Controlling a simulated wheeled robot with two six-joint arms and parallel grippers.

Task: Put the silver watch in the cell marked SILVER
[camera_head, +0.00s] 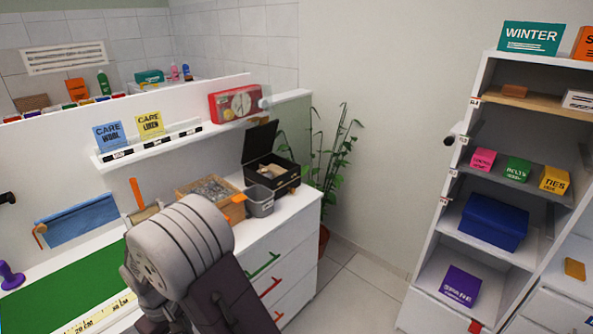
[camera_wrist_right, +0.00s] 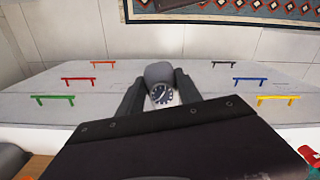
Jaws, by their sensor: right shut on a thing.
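The silver watch (camera_wrist_right: 161,95), with a dark round face, sits between the fingers of my right gripper (camera_wrist_right: 160,92) in the right wrist view. The gripper is shut on it, with a grey rounded piece just beyond the face. An open black box (camera_head: 272,174) with light contents stands on the white dresser (camera_head: 290,222). No cell marked SILVER can be read in either view. My left gripper is not in view.
A shelf with CARE cards (camera_head: 109,135) and a red clock box (camera_head: 236,103) is behind. A plant (camera_head: 335,150) is right of the dresser. Coloured drawer handles (camera_wrist_right: 80,80) show in the wrist view.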

